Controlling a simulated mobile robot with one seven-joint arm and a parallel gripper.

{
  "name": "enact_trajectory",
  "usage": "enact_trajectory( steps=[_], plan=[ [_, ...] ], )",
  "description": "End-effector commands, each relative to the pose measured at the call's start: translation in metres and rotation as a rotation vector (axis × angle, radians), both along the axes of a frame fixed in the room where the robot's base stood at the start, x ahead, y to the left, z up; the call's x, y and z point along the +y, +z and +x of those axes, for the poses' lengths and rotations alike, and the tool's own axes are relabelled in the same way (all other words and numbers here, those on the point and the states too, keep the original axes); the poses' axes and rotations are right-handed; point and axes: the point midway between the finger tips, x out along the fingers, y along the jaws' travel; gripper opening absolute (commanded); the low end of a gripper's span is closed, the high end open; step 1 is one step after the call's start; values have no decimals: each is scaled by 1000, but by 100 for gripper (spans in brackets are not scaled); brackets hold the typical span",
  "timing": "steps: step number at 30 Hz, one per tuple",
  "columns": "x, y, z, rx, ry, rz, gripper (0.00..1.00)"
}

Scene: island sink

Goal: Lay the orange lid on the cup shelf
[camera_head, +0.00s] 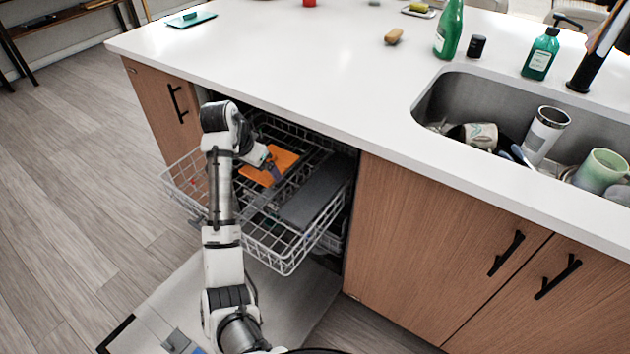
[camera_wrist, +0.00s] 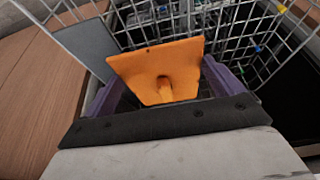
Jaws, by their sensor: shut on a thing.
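The orange lid (camera_head: 283,160) is a flat square plate, held over the upper dishwasher rack in the head view. In the wrist view the lid (camera_wrist: 150,62) sits between the two purple fingers of my gripper (camera_wrist: 163,78), with a knob on the side facing the camera. My gripper (camera_head: 271,168) is shut on it. The lid is tilted, and I cannot tell whether it touches the rack wires. A flat grey panel, seemingly the cup shelf (camera_head: 315,190), lies along the rack's right side. It also shows at upper left in the wrist view (camera_wrist: 86,45).
The white wire rack (camera_head: 287,262) is pulled out below the countertop (camera_head: 290,60), above the lowered dishwasher door (camera_head: 170,290). Wooden cabinets (camera_head: 420,240) stand close on the right. The sink (camera_head: 450,100) holds several dishes.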

Motion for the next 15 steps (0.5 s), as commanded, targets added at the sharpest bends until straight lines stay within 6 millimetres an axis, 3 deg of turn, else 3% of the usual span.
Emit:
enact_trajectory(
  steps=[9, 15],
  plan=[
    [-87, 3, 0, 0, -4, 1, 68],
    [-131, 3, 0, 0, -2, 1, 68]
  ],
)
